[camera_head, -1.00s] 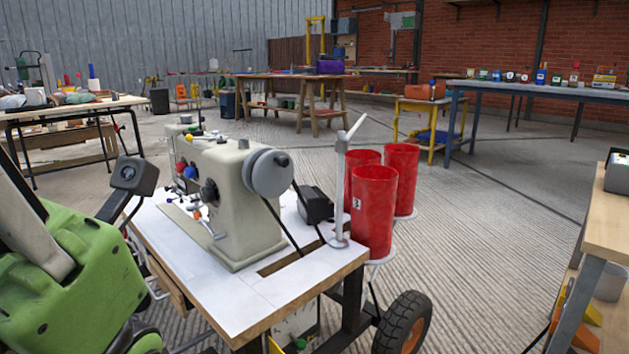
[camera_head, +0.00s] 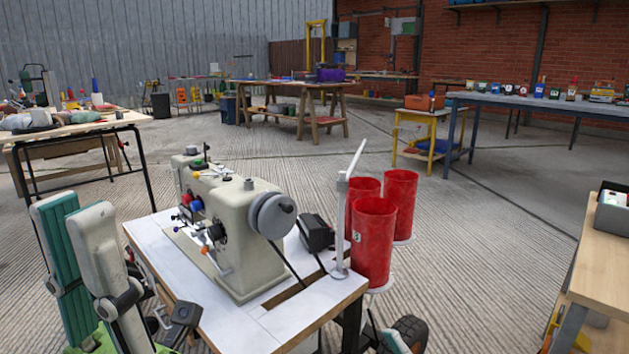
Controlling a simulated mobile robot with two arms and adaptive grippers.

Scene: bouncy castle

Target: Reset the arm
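My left gripper (camera_head: 75,205) is at the lower left, in front of the left edge of the sewing machine table. Its two long pale fingers point up, and a teal pad shows on the inner side of the left finger. The fingers stand apart with nothing seen between them. A small pale and teal tip at the bottom edge, by the table's wheel (camera_head: 412,328), looks like part of my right gripper (camera_head: 394,343). The rest of it is out of the picture, so its opening cannot be told.
A beige sewing machine (camera_head: 240,235) stands on a white-topped table (camera_head: 215,322) close in front. Red cylinders (camera_head: 374,240) stand behind its right end. A wooden bench (camera_head: 600,262) is at the right edge, a cluttered table (camera_head: 130,116) at the left. Open floor lies between.

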